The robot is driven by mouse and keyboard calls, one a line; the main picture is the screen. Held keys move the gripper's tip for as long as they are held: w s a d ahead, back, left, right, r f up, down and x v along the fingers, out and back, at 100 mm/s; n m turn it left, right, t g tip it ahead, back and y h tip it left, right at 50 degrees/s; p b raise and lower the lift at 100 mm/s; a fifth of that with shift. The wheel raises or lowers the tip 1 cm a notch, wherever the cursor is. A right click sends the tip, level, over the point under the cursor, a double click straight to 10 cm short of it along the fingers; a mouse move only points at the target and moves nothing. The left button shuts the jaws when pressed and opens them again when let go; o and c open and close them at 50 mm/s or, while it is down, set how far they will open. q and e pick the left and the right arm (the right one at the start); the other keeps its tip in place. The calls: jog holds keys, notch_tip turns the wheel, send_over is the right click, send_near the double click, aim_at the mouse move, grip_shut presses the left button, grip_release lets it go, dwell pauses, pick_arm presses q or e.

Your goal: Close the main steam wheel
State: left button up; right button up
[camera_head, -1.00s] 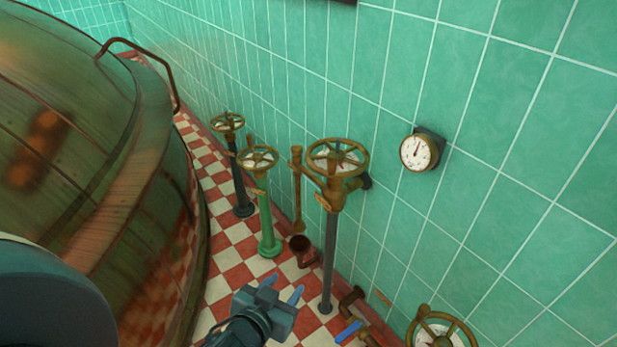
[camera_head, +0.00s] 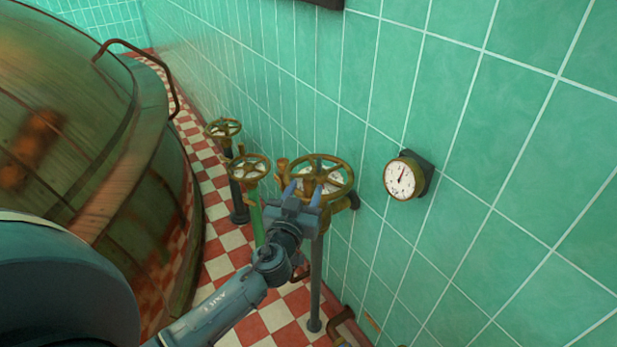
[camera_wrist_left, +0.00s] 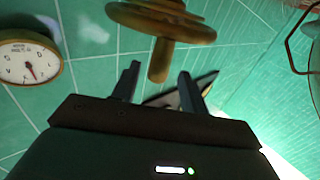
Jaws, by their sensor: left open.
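The largest brass handwheel (camera_head: 343,170) tops a dark post beside the tiled wall, left of the round gauge; I take it to be the main steam wheel. My left gripper (camera_head: 302,191) is open and empty at the wheel's near left side, its fingers overlapping the rim in the head view. In the left wrist view the blurred wheel (camera_wrist_left: 190,30) fills the top, with a short knob (camera_wrist_left: 159,62) pointing at the gap of my left gripper (camera_wrist_left: 158,84). I cannot tell whether they touch. My right gripper is out of view.
Two smaller handwheels stand farther back: one on a green post (camera_head: 249,168), one on a dark post (camera_head: 222,128). A white gauge (camera_head: 400,179) is on the wall; a gauge also shows in the wrist view (camera_wrist_left: 30,62). A big copper kettle (camera_head: 110,170) fills the left.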

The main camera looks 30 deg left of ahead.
aim_at(307, 186)
pick_arm(q)
jog(key=shift+w+a, duration=0.2)
jog(key=shift+w, duration=0.75)
jog(key=shift+w+a, duration=0.15)
jog(key=shift+w, duration=0.8)
jog(key=shift+c, duration=0.4)
grip_shut()
